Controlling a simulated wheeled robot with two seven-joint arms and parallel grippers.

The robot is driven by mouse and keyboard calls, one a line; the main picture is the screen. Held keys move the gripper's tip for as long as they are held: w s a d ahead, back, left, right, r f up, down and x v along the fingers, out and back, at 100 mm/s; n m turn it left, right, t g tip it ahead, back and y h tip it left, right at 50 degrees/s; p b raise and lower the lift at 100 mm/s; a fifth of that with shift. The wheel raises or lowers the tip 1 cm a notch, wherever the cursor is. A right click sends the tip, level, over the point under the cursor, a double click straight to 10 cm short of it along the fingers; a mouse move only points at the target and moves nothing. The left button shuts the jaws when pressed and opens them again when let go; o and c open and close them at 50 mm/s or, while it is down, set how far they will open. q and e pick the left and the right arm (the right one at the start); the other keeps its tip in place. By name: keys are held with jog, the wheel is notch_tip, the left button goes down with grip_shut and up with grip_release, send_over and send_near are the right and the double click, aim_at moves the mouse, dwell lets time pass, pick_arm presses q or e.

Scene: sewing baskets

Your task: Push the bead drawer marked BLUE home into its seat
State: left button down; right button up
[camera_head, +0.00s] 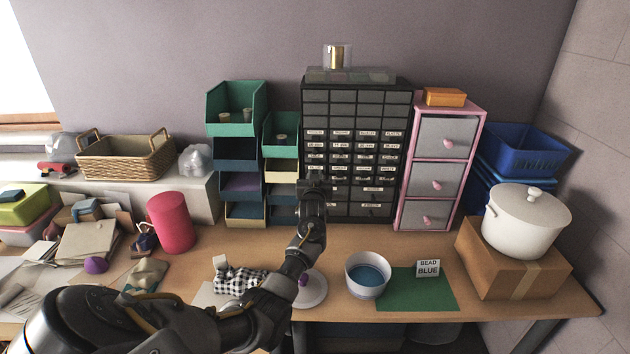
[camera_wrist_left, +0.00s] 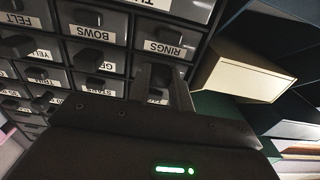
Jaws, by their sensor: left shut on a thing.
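The black drawer cabinet (camera_head: 358,150) stands at the back of the table, with rows of small labelled drawers. My left gripper (camera_head: 313,182) is at its left column, reaching up from the front. In the left wrist view the labels are turned over; the fingers (camera_wrist_left: 163,84) are shut on the handle of a drawer beside the RINGS drawer (camera_wrist_left: 166,42). The fingers hide that drawer's label, so I cannot read BLUE on it or tell how far it stands out. A card reading BEAD BLUE (camera_head: 428,268) stands on a green mat (camera_head: 405,296). My right gripper is not in view.
A cream bin (camera_wrist_left: 240,72) stands close beside the fingers. Green and dark stacked bins (camera_head: 237,122) are left of the cabinet, a pink drawer tower (camera_head: 409,178) right. A white bowl (camera_head: 354,266) and checked cloth (camera_head: 240,282) lie on the table in front.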

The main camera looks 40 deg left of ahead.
pick_arm(q)
jog(key=c, duration=1.2)
grip_release()
jog(key=v, duration=1.1)
jog(key=shift+b, duration=0.35)
jog(key=shift+w, duration=0.1)
